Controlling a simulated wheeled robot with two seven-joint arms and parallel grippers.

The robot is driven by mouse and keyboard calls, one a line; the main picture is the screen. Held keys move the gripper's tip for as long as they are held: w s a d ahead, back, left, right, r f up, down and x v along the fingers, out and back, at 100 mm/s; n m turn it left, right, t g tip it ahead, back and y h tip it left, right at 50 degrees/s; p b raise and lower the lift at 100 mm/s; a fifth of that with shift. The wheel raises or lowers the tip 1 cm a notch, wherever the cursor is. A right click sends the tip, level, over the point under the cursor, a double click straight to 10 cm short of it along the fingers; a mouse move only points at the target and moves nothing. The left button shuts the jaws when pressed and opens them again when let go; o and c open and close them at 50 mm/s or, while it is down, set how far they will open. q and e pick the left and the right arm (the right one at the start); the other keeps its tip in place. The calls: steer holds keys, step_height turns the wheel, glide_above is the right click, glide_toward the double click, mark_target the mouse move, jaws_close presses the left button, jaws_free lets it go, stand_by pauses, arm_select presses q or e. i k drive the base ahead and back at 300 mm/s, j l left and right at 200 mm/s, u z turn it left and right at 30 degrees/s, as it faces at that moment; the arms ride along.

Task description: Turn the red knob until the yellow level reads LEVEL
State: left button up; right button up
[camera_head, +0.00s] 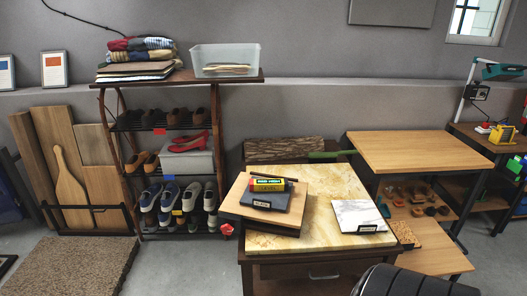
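The yellow level (268,184) lies on a dark block with a small label, on a tilted-looking wooden board (240,207) atop the stone-topped table. Green patches show on the level, but its reading is too small to make out. A small red knob-like part (226,229) shows at the left edge of the table, below the board. Neither of my grippers is in view, and nothing is seen touching the level or the red part.
A white marble slab (359,216) lies on the right of the stone-topped table (318,180). A shoe rack (215,130) stands at left, a wooden table (415,150) at right. A black ribbed object (415,282) fills the lower right. Grey floor is clear left of the table.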

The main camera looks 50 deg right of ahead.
mark_target(227, 229)
steer(key=z, duration=1.65)
